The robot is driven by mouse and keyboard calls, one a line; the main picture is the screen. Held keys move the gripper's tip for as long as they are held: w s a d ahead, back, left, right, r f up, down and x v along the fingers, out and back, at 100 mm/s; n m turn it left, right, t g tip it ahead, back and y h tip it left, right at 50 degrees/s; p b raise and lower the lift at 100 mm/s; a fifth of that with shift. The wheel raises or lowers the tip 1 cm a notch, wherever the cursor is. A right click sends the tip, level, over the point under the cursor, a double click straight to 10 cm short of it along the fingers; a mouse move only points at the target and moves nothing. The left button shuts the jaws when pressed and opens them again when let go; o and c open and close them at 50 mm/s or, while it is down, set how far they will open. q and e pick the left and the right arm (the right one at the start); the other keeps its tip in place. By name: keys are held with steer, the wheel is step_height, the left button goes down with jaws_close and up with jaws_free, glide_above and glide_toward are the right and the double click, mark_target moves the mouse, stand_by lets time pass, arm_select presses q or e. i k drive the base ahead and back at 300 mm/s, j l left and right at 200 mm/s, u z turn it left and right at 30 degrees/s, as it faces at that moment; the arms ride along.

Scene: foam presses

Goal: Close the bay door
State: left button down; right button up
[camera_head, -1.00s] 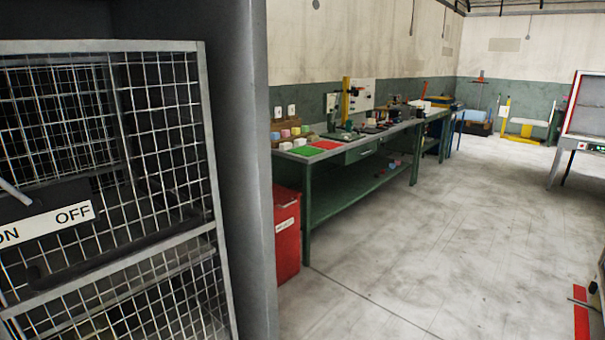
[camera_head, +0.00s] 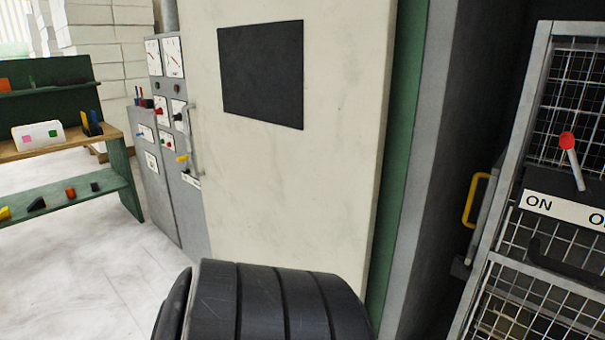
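A tall cream door (camera_head: 290,190) with a dark square panel (camera_head: 262,75) fills the middle of the head view. A grey upright handle (camera_head: 194,145) runs along its left edge. The door stands swung out beside a green and grey frame (camera_head: 408,150). A wire-mesh gate (camera_head: 530,240) stands at the right, with a yellow handle (camera_head: 473,200) beside its left edge. I cannot tell for certain which of these is the bay door. Neither of my grippers is in view.
A grey control cabinet (camera_head: 170,150) with gauges stands left of the cream door. A green shelf unit (camera_head: 80,185) with a wooden top is farther left. A red-knobbed lever (camera_head: 568,150) sits above an ON label (camera_head: 540,203) on the gate. Pale floor (camera_head: 110,260) is open at lower left.

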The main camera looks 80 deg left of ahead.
mark_target(289, 100)
steer(key=u, duration=2.9)
steer(key=i+j+z, duration=0.1)
steer(key=z, duration=0.5)
steer(key=i+j+z, duration=0.15)
steer(key=j, duration=0.2)
steer(key=i+j+z, duration=0.2)
steer(key=j, duration=0.15)
steer(key=i+j+z, duration=0.15)
steer(key=j, duration=0.2)
steer(key=i+j+z, duration=0.15)
steer(key=j, duration=0.25)
steer(key=j+z, duration=0.15)
steer(key=j, duration=0.2)
